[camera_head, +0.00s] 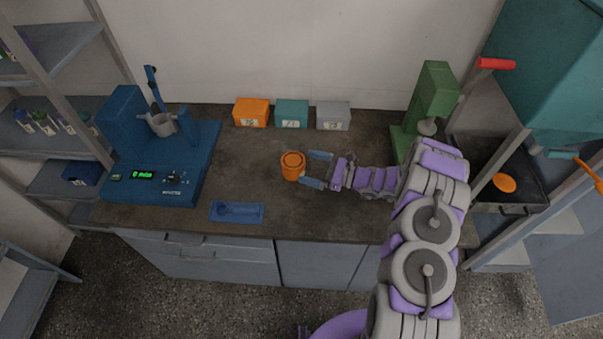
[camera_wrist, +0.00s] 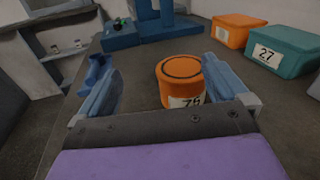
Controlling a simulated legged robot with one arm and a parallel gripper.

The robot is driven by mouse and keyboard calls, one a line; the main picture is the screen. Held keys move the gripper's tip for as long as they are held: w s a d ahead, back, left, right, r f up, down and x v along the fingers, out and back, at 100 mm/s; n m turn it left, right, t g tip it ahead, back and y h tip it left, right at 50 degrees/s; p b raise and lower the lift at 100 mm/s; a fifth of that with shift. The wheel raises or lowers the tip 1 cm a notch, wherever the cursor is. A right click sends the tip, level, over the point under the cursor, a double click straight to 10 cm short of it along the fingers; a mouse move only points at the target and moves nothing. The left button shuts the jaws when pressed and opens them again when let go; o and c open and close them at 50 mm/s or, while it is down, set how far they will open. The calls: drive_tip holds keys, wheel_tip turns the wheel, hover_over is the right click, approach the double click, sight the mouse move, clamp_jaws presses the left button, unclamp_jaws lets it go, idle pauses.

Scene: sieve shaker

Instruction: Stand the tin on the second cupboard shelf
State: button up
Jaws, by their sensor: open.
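The tin is an orange cylinder with a lid (camera_head: 292,165), standing upright on the dark bench top; in the wrist view the tin (camera_wrist: 181,82) shows a label with digits, partly hidden by my gripper. My gripper (camera_head: 316,169) is open, just right of the tin in the head view. In the wrist view the tin stands ahead, nearer the right finger of my gripper (camera_wrist: 158,90), and I cannot tell whether it touches that finger. Shelves (camera_head: 62,118) stand at the left. I cannot tell which is the second cupboard shelf.
A blue shaker machine (camera_head: 150,190) stands left on the bench (camera_head: 240,170). A blue tray (camera_head: 237,212) lies at the front edge. Orange (camera_head: 251,112), teal (camera_head: 292,113) and grey (camera_head: 333,115) boxes line the back. A green machine (camera_head: 432,105) stands right.

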sight(303, 168)
drive_tip(key=d+f, duration=0.1)
drive_tip(key=d+f+m+t, duration=0.1)
drive_tip(key=f, duration=0.1)
drive_tip(key=d+f+m+t, duration=0.1)
drive_tip(key=shift+w+d+f+h, duration=0.2)
drive_tip(key=shift+w+d+h, duration=0.1)
drive_tip(key=shift+w+d, duration=0.1)
drive_tip(key=shift+a+f, duration=0.15)
drive_tip(key=b+x, duration=0.1)
drive_tip(key=x, duration=0.5)
drive_tip(key=shift+a+b, duration=0.25)
drive_tip(key=shift+b, duration=0.05)
drive_tip(key=shift+w+a, duration=0.2)
drive_tip(key=shift+w, duration=0.05)
drive_tip(key=shift+r+b+x, duration=0.2)
drive_tip(key=shift+b+x, duration=0.65)
drive_tip(key=shift+x, duration=1.7)
drive_tip(key=shift+s+d, duration=0.1)
drive_tip(key=shift+d, duration=0.1)
drive_tip(key=c, duration=0.5)
drive_tip(key=shift+a, duration=0.1)
drive_tip(key=c, duration=0.4)
drive_tip(key=shift+r, duration=0.15)
